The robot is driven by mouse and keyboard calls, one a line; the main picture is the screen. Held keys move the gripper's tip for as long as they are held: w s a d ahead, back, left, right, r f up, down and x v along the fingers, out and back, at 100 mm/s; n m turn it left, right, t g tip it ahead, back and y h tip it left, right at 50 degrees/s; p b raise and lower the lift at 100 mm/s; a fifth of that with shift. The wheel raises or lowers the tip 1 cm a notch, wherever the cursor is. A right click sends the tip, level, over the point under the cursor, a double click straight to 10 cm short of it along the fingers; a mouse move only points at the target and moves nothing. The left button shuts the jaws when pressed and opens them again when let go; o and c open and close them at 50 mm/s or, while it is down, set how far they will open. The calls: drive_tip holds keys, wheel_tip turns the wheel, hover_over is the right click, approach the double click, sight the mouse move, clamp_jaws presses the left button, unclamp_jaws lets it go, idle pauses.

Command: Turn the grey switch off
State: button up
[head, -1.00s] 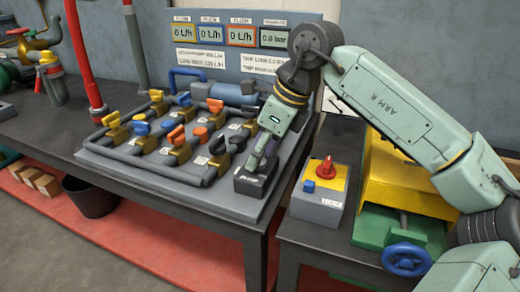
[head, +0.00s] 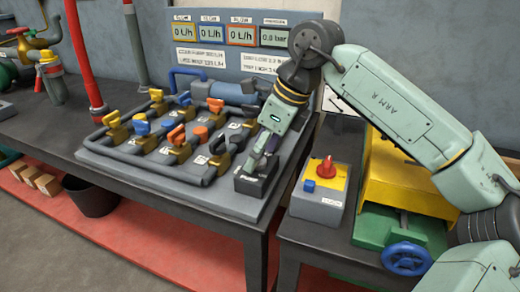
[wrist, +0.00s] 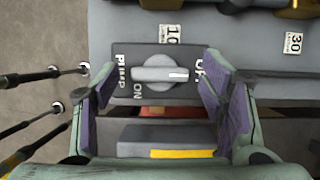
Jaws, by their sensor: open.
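The grey switch is a knob (wrist: 160,73) on a dark box (head: 254,187) at the front right corner of the grey valve board. In the wrist view its plate reads PUMP at the left, ON below it and OFF at the right, partly behind a finger. The knob lies crosswise, and its white mark points right, toward OFF. My gripper (wrist: 155,100) is open, with purple-padded fingers spread to either side of the knob and a gap on each side. In the head view my gripper (head: 260,163) is low over the box and hides part of it.
Several yellow, blue and orange valve handles (head: 176,134) stand on pipes left of the switch. A display panel (head: 236,36) behind reads 0 L/h and 0.0 bar. A grey box with a red knob (head: 327,167) and a blue handwheel (head: 406,259) are to the right.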

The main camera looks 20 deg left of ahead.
drive_tip(key=v, duration=1.2)
drive_tip(key=shift+f, duration=0.1)
